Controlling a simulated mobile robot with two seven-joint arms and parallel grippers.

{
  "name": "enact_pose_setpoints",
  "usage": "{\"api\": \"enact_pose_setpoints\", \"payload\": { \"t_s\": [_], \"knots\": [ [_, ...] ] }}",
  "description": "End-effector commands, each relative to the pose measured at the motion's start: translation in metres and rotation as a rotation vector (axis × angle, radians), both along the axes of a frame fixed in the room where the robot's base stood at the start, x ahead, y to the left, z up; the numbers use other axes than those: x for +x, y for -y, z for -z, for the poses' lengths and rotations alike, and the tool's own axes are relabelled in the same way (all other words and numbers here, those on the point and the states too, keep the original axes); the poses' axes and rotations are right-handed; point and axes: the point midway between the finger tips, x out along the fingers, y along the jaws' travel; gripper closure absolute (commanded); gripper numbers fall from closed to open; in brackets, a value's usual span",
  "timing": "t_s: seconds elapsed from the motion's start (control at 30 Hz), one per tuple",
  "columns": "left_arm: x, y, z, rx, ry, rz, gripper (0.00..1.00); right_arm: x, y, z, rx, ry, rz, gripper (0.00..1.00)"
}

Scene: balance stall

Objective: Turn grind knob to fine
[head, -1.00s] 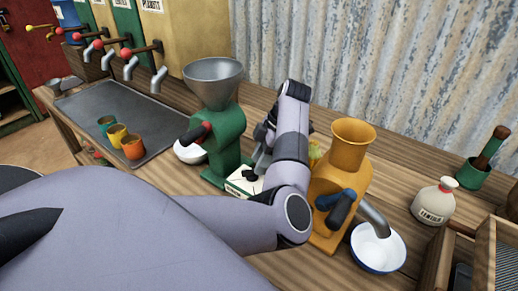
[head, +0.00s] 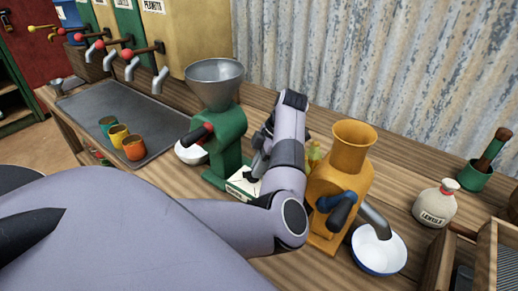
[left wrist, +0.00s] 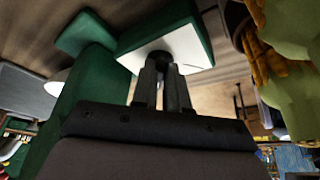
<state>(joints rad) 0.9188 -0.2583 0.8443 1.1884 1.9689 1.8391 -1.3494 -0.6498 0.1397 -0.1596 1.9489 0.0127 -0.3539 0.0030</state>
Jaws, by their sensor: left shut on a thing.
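The green grinder (head: 228,135) with a grey metal hopper stands on the wooden counter. At its base is a white plate (head: 241,187) with small marks too small to read. The black grind knob (left wrist: 160,58) sits on this plate in the left wrist view. My left gripper (left wrist: 163,72) points at the plate with its two fingers closed on the knob, one on each side. In the head view my left gripper (head: 254,171) is partly hidden behind my own arm. The knob's pointer direction cannot be made out. My right gripper does not show.
An orange grinder (head: 352,150) stands close to the right of my arm, with a white bowl (head: 379,249) under its spout. Another bowl (head: 191,152) is left of the green grinder.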

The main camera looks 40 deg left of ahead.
Motion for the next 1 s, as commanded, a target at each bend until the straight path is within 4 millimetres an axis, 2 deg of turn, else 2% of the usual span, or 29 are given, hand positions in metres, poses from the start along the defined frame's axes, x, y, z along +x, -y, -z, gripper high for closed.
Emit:
{"api": "enact_pose_setpoints", "payload": {
  "t_s": [0.27, 0.7, 1.0],
  "knots": [
    [0.003, -0.003, 0.001, -0.002, 0.002, -0.160, 1.00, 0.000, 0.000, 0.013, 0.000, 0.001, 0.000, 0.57],
    [0.004, -0.008, 0.001, -0.002, 0.003, -0.527, 1.00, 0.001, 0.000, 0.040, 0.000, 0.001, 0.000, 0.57],
    [0.004, -0.011, 0.000, 0.000, 0.002, -0.694, 1.00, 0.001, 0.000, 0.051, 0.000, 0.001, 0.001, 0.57]
  ]
}}
